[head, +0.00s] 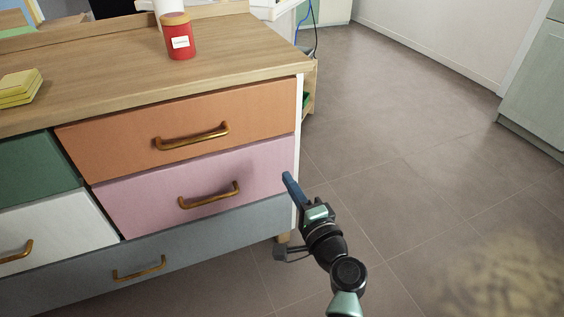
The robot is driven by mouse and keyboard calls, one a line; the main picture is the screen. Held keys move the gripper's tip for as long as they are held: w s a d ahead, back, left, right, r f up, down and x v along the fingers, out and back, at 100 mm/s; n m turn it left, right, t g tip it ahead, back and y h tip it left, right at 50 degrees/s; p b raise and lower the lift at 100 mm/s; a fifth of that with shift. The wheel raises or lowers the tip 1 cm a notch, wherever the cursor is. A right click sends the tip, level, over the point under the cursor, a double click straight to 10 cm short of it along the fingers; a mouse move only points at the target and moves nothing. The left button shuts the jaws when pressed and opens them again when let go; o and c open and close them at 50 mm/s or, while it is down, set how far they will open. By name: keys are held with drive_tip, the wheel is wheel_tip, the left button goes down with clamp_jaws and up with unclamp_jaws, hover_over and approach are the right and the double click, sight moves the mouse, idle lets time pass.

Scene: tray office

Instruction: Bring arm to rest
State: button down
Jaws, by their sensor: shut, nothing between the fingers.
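My gripper (289,181) is shut and empty, with its blue fingers together. In the head view it points up and to the left, in front of the right edge of a wooden-topped dresser. The pink drawer (200,190) is just left of my fingertips. I cannot tell whether the fingers touch the dresser, but they look apart from it. My arm reaches up from the bottom of the picture, right of the dresser.
The dresser has orange (185,122), green, white and grey drawers with brass handles. A red lidded jar (180,42) and a yellow stack (18,90) stand on its top (110,70). The tiled floor (420,130) to the right is free. A pale green cabinet (535,85) stands at the far right.

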drive_tip(key=s+a+r+n+t+p, duration=0.1)
drive_tip(key=a+r+n+p, duration=0.3)
drive_tip(key=r, duration=1.2)
drive_tip(key=s+a+r+n+t+p, duration=0.15)
drive_tip(key=r+n, duration=0.55)
drive_tip(key=r, duration=0.9)
drive_tip(key=s+r+n+t+h+p, duration=0.1)
drive_tip(key=s+r+t+h+p, duration=0.15)
drive_tip(key=s+r, duration=0.6)
drive_tip(key=s+r+n+t+h+p, duration=0.1)
drive_tip(key=s+r+t+p, duration=0.25)
drive_tip(key=r, duration=0.95)
drive_tip(key=s+r+n+t+h+p, duration=0.1)
drive_tip(key=s+r+t+h+p, duration=0.1)
drive_tip(key=s+r, duration=0.65)
wheel_tip(320, 180, up, 37)
drive_tip(key=w+p, duration=0.2)
drive_tip(key=p, duration=3.3)
drive_tip(key=shift+w+a+p, duration=0.15)
drive_tip(key=shift+a+p, duration=0.05)
drive_tip(key=shift+p, duration=0.15)
